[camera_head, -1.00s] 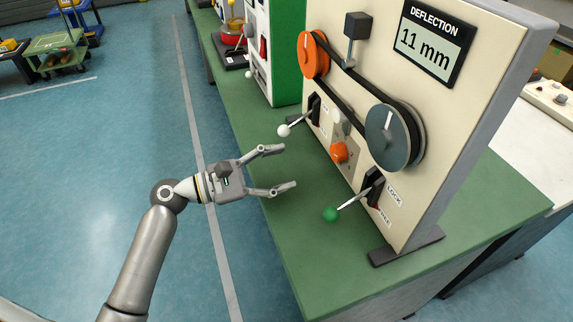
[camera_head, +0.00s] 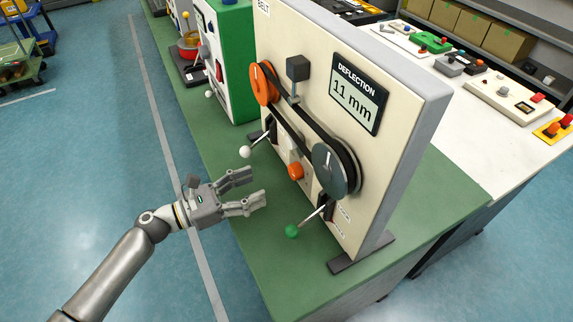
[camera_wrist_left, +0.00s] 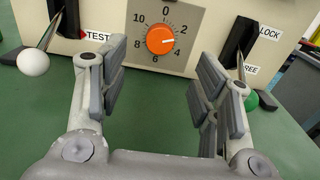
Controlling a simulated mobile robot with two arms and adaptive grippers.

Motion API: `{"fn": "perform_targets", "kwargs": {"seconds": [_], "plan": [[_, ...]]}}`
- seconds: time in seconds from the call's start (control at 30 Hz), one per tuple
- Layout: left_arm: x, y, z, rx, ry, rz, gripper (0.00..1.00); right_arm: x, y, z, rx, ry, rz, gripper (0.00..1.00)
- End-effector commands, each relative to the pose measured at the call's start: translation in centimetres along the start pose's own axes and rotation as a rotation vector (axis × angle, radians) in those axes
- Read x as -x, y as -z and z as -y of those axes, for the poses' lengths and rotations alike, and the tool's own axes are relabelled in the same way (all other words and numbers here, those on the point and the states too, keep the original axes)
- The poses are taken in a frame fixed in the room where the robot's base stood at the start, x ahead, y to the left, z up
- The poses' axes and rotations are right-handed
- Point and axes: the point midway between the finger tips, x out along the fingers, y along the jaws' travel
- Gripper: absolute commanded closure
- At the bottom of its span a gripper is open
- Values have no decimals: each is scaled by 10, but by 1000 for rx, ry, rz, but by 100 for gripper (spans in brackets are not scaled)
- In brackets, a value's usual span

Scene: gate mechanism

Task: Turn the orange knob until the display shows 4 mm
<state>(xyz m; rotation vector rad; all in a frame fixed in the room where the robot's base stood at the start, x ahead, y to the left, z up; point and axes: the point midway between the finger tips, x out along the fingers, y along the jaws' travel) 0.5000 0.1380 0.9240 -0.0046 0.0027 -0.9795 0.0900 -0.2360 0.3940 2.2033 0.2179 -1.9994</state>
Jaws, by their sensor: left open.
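The orange knob (camera_head: 295,171) sits low on the front of the cream panel (camera_head: 385,170), between two levers. In the left wrist view the knob (camera_wrist_left: 160,40) is on a grey dial marked 0 to 10; its white mark points right, between 2 and 4. The display (camera_head: 355,94) reads "DEFLECTION 11 mm". My left gripper (camera_head: 258,188) is open and empty, a short way in front of the knob and pointing at it. In the left wrist view the knob shows between and beyond the fingers (camera_wrist_left: 160,85), apart from them. My right gripper is not in view.
A white-ball lever (camera_head: 245,151) and a green-ball lever (camera_head: 292,231) stick out on either side of the knob. An orange pulley (camera_head: 262,84) and a grey pulley (camera_head: 329,170) carry a black belt above. The green bench front (camera_head: 265,265) is clear.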

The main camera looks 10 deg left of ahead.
Motion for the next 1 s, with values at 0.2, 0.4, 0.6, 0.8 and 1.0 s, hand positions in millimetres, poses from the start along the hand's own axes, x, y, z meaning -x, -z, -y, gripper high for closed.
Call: {"fn": "perform_targets", "kwargs": {"seconds": [0.2, 0.4, 0.6, 0.8, 1.0], "plan": [[-41, -4, 0, -4, 3, 4, 42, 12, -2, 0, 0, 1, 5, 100], [-76, -3, 1, -4, 3, 2, 42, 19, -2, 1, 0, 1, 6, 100], [-95, -1, 1, -5, 2, 1, 42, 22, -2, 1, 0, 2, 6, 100], [-98, 0, 1, -5, 2, 0, 42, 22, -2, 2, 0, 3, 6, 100], [-98, 0, 1, -5, 2, 1, 51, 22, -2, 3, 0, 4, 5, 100]]}}
